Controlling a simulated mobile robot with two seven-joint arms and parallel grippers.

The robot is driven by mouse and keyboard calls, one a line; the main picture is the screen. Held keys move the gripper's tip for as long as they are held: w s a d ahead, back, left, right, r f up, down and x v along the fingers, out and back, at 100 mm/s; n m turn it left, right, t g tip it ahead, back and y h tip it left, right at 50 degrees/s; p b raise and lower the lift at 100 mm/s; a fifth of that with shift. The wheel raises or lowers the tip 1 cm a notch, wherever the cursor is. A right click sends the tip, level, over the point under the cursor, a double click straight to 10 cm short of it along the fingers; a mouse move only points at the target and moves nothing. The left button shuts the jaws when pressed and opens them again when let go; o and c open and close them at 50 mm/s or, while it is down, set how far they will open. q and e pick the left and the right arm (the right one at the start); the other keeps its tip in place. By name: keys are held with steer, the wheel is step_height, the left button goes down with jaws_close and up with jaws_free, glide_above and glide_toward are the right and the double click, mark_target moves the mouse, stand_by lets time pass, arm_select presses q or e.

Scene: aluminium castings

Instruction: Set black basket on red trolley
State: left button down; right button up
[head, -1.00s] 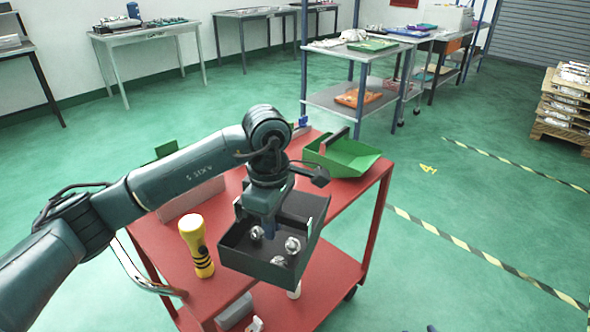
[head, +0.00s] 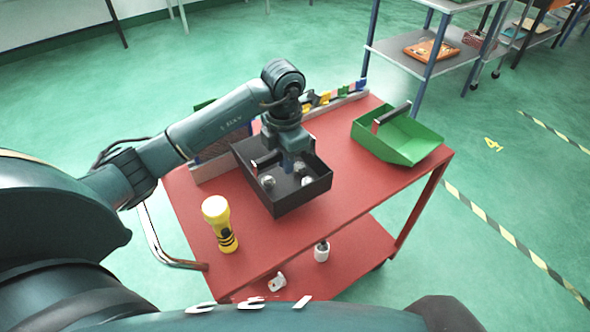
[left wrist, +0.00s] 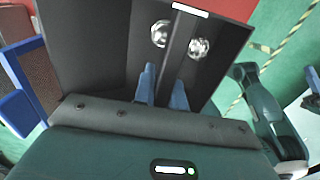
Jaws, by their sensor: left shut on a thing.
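The black basket (head: 305,200) is an open tray with a central handle and shiny metal castings inside. My left gripper (head: 291,168) is shut on its handle. The basket is level over the top of the red trolley (head: 325,228); I cannot tell whether it touches the surface. In the left wrist view the two blue fingers (left wrist: 163,92) straddle the dark handle, and the basket (left wrist: 95,50) shows two round castings. A strip of red trolley shows beyond it.
A yellow flashlight (head: 217,222) stands on the trolley, front left of the basket. A green bin (head: 420,142) sits at the trolley's right end. Small coloured items (head: 325,97) line the back edge. The top between basket and green bin is clear. A white cylinder (head: 321,251) is on the lower shelf.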

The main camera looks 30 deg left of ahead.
mark_target(286, 181)
arm_select(q)
step_height(286, 181, down, 4)
steer(key=shift+f, duration=0.15)
steer(key=shift+w+f, duration=0.1)
steer(key=shift+f, duration=0.1)
steer(key=shift+f, duration=0.1)
steer(key=shift+f, duration=0.15)
steer(key=c, duration=1.5)
jaws_free()
steer(key=shift+o, duration=0.2)
